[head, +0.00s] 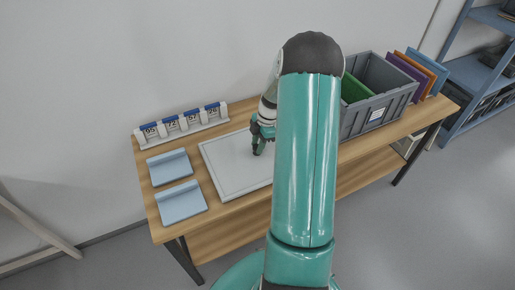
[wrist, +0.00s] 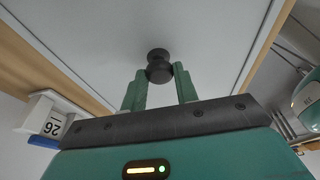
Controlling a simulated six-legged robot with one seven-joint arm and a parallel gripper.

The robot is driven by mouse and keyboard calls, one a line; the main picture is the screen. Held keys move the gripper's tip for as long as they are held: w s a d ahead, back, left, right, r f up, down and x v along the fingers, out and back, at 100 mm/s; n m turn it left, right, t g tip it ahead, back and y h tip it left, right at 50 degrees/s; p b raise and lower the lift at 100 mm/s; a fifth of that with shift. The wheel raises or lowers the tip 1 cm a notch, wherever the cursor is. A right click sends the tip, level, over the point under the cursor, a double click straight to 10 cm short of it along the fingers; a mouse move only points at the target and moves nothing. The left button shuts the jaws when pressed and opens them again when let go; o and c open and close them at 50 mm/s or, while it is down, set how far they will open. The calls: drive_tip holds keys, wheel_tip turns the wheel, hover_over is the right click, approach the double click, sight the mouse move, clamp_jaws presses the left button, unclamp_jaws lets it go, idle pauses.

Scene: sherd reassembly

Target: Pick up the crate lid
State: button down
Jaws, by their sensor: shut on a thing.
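The crate lid is a pale grey flat panel (head: 222,168) with a thin border line, lying level at the middle of the wooden table in the head view. In the wrist view its surface (wrist: 105,35) fills most of the picture, with a dark round knob (wrist: 158,54) standing out of it. My gripper (wrist: 159,78) is shut on the knob, one green finger on each side. In the head view my gripper (head: 260,143) is over the lid, and my arm hides the lid's right part. I cannot tell whether the lid touches the table.
A grey crate (head: 366,119) with a green board inside stands right of my arm. Purple, orange and blue boards (head: 427,70) stand beyond it. Two light-blue trays (head: 180,202) lie left of the lid. A white rack with numbered cards (head: 182,126) stands behind, near the wall.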

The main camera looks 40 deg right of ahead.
sight(255, 147)
drive_tip(key=shift+r, duration=0.55)
wheel_tip(255, 147, up, 2)
drive_tip(key=shift+r, duration=0.15)
drive_tip(key=s+d+r, duration=0.2)
drive_tip(key=s+r, duration=0.7)
drive_tip(key=s, duration=0.4)
drive_tip(key=shift+s+d+r, duration=0.3)
drive_tip(key=shift+d, duration=0.1)
